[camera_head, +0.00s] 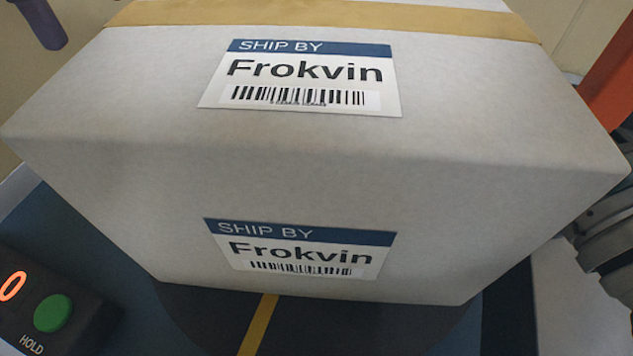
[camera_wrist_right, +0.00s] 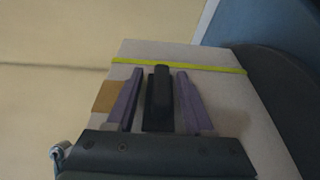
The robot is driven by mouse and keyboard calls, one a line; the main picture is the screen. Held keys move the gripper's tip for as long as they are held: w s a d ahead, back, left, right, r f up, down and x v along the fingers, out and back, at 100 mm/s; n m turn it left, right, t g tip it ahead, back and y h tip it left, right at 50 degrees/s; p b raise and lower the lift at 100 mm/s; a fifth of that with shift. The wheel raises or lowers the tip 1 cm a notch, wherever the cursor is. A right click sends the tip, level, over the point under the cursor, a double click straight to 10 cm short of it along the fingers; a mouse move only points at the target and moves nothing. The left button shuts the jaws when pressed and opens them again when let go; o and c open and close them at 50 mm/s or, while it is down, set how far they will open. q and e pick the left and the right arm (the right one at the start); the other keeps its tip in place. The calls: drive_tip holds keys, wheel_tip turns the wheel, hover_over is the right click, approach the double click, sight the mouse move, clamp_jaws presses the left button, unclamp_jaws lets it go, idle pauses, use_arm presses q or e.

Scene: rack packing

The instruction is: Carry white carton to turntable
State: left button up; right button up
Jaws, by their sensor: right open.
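The white carton (camera_head: 330,170) fills the middle of the head view, with tan tape across its top and "Frokvin" labels on the top and front. It is over the dark round turntable (camera_head: 200,318), which has a yellow stripe; I cannot tell whether it rests on it. In the right wrist view the carton (camera_wrist_right: 235,105) shows as a pale face behind my right gripper (camera_wrist_right: 160,72), whose two purple fingers are open and apart. A dark part shows between them; contact is unclear. One purple finger of my left gripper (camera_head: 43,22) shows at the top left, apart from the carton.
A black control box (camera_head: 75,310) with a green HOLD button and a lit red "0" is at the lower left. An orange-red part (camera_head: 608,75) stands at the upper right. My right arm is along the right edge.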

drive_tip(key=shift+s, duration=0.1)
use_arm(q)
wheel_tip(320, 180, up, 5)
drive_tip(key=shift+f, duration=0.15)
use_arm(e)
drive_tip(key=v, duration=1.1)
drive_tip(key=shift+s+d, duration=0.15)
drive_tip(key=shift+s, duration=0.25)
